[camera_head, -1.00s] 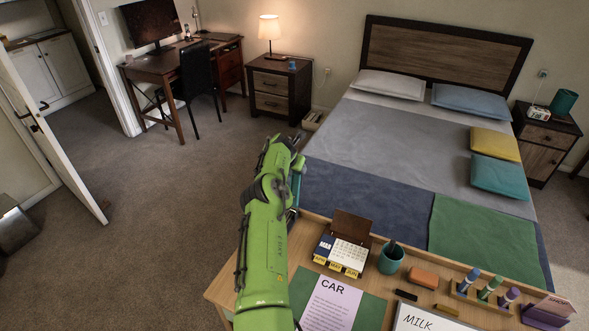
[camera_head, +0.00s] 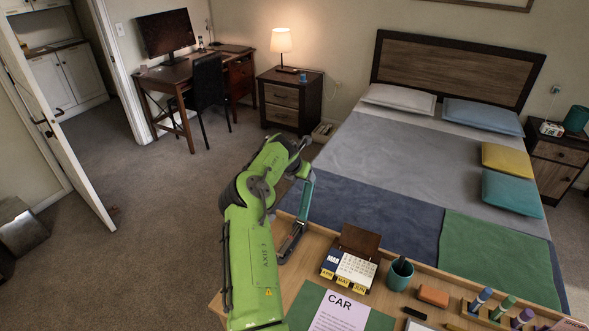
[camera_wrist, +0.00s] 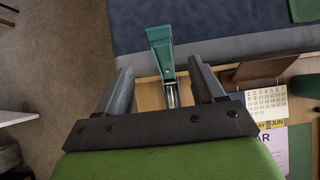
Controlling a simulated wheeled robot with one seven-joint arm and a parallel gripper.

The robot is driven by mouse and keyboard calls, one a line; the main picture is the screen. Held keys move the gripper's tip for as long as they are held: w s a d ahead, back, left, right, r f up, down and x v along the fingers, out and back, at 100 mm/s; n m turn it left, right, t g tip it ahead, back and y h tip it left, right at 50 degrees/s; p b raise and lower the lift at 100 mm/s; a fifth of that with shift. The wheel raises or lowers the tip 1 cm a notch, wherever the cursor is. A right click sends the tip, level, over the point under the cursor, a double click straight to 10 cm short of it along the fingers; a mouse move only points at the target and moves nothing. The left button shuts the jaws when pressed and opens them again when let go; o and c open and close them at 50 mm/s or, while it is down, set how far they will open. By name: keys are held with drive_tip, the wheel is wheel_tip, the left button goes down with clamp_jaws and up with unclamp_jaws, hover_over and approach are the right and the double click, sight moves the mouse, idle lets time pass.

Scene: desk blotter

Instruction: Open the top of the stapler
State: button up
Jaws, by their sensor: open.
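A teal stapler (camera_wrist: 160,48) lies ahead of my gripper in the wrist view, with a metal strip (camera_wrist: 172,95) at its near end. My gripper (camera_wrist: 161,66) is open, with one dark finger on each side of the stapler and a visible gap to each.
A flip calendar (camera_head: 351,267), a teal pen cup (camera_head: 400,276) and an orange block (camera_head: 433,296) stand right of the stapler on the wooden desk (camera_head: 318,242). A "CAR" sheet (camera_head: 340,312) lies in front. The bed is behind the desk; open floor is left.

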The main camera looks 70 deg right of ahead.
drive_tip(key=s+v, duration=0.1)
drive_tip(key=v, duration=0.9)
drive_tip(key=shift+w+b, duration=0.45)
